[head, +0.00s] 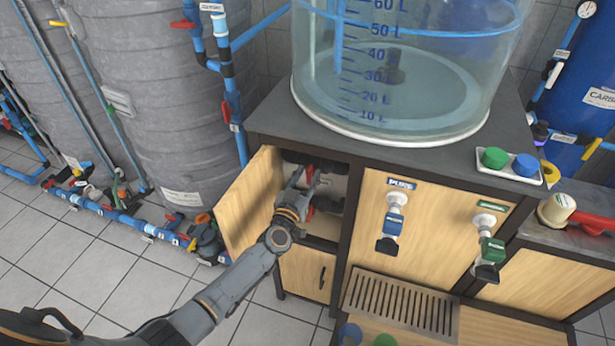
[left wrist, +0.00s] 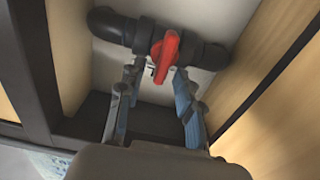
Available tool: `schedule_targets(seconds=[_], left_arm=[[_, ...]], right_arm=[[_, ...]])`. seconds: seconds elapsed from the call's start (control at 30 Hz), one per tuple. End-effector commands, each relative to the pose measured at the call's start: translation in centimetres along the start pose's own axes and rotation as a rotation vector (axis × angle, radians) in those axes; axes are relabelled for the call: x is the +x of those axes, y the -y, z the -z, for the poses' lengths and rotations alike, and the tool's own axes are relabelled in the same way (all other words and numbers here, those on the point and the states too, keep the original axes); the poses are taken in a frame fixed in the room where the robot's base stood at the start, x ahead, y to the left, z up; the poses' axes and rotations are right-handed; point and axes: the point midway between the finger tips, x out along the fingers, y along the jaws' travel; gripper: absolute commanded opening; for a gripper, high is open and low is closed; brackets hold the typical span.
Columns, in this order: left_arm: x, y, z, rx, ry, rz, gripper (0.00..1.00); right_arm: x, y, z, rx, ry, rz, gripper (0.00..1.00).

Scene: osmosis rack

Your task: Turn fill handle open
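The red valve handle (left wrist: 165,57) sits on a black pipe (left wrist: 116,26) inside the open cabinet compartment, in the left wrist view. I take it to be the fill handle. My left gripper (left wrist: 158,72) is open, with its two fingertips on either side of the handle's lower part. I cannot tell whether they touch it. In the head view, my left gripper (head: 303,183) reaches into the compartment, and red parts show at its fingers, partly hidden by them. My right gripper is not in view.
The open wooden door (head: 250,200) stands just left of my left arm. A clear tank (head: 405,75) stands on the cabinet top (head: 270,112). Blue (head: 392,222) and green (head: 490,248) taps are on the front, above a drain grate (head: 400,303). Grey barrels (head: 160,90) stand left.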

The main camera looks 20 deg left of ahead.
Motion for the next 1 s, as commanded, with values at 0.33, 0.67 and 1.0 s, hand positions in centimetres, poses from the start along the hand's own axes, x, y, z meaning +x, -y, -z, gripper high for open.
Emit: schedule_targets(seconds=[0.33, 0.67, 1.0], left_arm=[[0.93, 0.01, 0.05, -0.001, 0.0, 0.0, 0.35], [0.89, 0.01, 0.04, -0.001, 0.0, 0.0, 0.0], [0.87, 0.04, -0.01, -0.039, 0.001, 0.0, 0.0]], right_arm=[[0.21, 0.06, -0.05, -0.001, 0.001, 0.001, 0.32], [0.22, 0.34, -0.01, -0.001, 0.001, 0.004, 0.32], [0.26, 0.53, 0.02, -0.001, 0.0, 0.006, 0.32]])
